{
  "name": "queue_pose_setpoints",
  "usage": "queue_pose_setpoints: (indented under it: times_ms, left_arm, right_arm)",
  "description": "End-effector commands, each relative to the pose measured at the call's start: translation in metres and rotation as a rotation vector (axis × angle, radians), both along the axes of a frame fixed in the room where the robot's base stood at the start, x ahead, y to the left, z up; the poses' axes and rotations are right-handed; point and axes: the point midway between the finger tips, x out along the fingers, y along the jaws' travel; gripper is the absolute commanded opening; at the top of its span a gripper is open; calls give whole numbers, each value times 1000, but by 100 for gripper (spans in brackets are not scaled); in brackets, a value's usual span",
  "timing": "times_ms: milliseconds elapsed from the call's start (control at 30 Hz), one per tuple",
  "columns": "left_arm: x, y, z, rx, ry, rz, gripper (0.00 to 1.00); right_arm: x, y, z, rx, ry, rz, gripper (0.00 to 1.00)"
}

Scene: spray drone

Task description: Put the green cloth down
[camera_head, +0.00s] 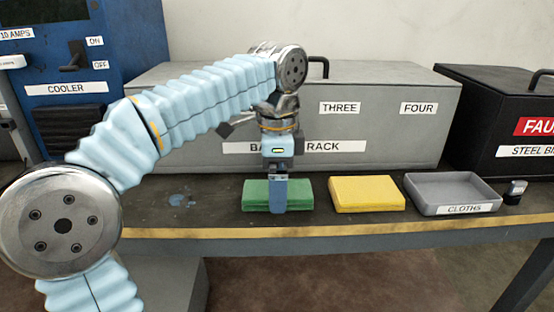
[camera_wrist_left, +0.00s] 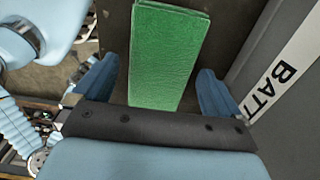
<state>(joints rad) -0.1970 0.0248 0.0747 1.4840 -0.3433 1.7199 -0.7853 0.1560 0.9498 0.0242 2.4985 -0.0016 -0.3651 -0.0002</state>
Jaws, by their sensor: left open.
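The green cloth (camera_head: 258,194) is a folded stack lying flat on the bench, left of a yellow cloth (camera_head: 366,193). My left gripper (camera_head: 279,200) points down at the green cloth, with one finger in front of its near side. In the left wrist view the green cloth (camera_wrist_left: 165,55) lies between the two spread blue fingers of my left gripper (camera_wrist_left: 160,90), with gaps on both sides. The far finger is hidden in the head view. My right gripper is in neither view.
A grey tray (camera_head: 453,209) labelled CLOTHS stands right of the yellow cloth, beside a small dark object (camera_head: 515,191). The grey battery rack (camera_head: 390,130) stands close behind. A blue puddle (camera_head: 182,200) lies left on the dark bench (camera_head: 225,217), which has a yellow front edge.

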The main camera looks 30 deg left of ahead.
Motion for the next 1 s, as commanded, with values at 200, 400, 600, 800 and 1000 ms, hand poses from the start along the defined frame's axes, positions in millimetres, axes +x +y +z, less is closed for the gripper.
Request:
queue_pose_setpoints:
  times_ms: [200, 400, 600, 800, 1000]
  left_arm:
    - [1, -1, 50, -1, -4, -1, 99]
    - [1, -1, 93, -2, -3, -1, 99]
    - [0, 0, 114, 0, -2, -1, 99]
    - [0, 0, 116, 0, 0, -1, 99]
    - [0, 0, 115, 0, 0, -1, 99]
  right_arm:
    - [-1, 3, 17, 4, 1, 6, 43]
    - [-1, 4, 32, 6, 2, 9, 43]
    - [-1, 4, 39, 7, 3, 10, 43]
    - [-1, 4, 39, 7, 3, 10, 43]
    - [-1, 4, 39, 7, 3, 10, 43]
